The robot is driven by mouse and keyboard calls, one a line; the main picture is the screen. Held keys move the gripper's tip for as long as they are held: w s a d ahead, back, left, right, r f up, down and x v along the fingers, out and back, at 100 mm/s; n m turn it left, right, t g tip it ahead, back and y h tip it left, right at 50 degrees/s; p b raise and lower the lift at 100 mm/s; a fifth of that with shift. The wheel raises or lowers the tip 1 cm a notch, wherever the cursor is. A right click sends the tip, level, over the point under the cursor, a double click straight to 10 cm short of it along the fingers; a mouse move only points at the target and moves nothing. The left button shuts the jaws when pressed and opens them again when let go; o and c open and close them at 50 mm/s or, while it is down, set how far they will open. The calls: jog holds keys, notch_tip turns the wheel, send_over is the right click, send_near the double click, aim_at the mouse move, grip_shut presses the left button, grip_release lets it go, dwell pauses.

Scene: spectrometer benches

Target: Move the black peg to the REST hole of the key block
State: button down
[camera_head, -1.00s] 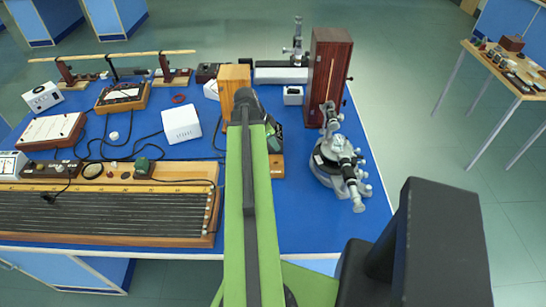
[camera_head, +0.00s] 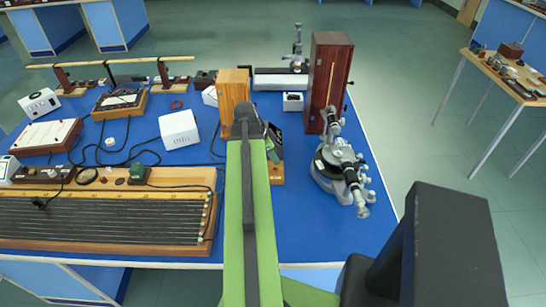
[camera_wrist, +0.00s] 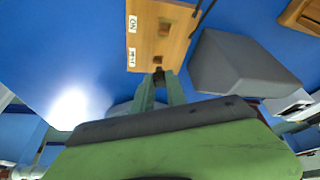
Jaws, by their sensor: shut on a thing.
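The key block (camera_wrist: 152,32) is a light wooden block with two small white labels, ON and REST, at the top middle of the wrist view. A dark hole lies beside each label, with REST nearer my gripper. My gripper (camera_wrist: 159,82) points at the block's near end, its two green fingers shut on the black peg (camera_wrist: 158,74). Only a small dark end of the peg shows, close to the REST hole; I cannot tell whether it touches the block. In the head view the block's wooden edge (camera_head: 278,181) shows just right of my arm, which hides the rest.
A grey box (camera_wrist: 235,65) stands close beside the key block in the wrist view. In the head view a wooden box (camera_head: 235,88) is behind my arm, with a tall brown case (camera_head: 329,80) and an optical instrument (camera_head: 340,165) to the right. A wired board (camera_head: 105,220) fills the left front.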

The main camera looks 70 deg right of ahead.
aim_at(273, 170)
jog(key=shift+f+b, duration=1.4)
jog(key=shift+f, duration=0.3)
jog(key=c, duration=1.3)
grip_release()
jog(key=shift+o, duration=0.2)
jog(key=p+v, duration=1.6)
jog(key=v, duration=0.1)
jog(key=shift+r, duration=0.2)
jog(key=shift+a, duration=0.1)
